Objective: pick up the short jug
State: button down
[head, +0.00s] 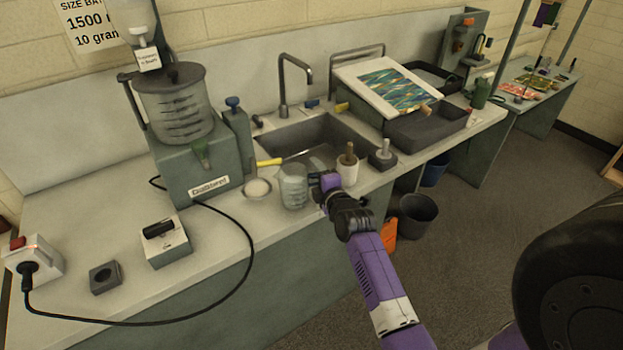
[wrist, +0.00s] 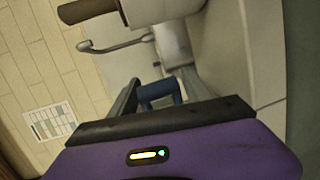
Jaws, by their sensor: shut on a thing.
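The short jug (head: 293,187) is a clear, greyish vessel standing upright at the bench's front edge, left of my gripper. My gripper (head: 317,180) is at the jug's right side and is shut on it. The contact is largely hidden in the head view. In the wrist view my gripper's two dark fingers (wrist: 163,96) reach forward with a blue-grey piece between them; I cannot tell whether that piece is the jug's handle. I cannot make out the jug's body there. I see no clear gap between the jug and the bench.
A pale pot (head: 348,172) with a brown-handled tool stands close right of my gripper. The sink (head: 300,133) and tap (head: 284,85) lie behind. A small bowl (head: 257,191) and a large mixer (head: 190,155) are left. A black cable (head: 250,255) crosses the bench front.

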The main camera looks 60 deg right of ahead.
jog(key=shift+r, duration=0.2)
jog(key=shift+r, duration=0.45)
jog(key=shift+s+a+r, duration=0.1)
jog(key=f+b+v, duration=0.3)
jog(key=v, duration=1.4)
jog(key=shift+s+a+b, duration=0.3)
jog(key=shift+f, duration=0.1)
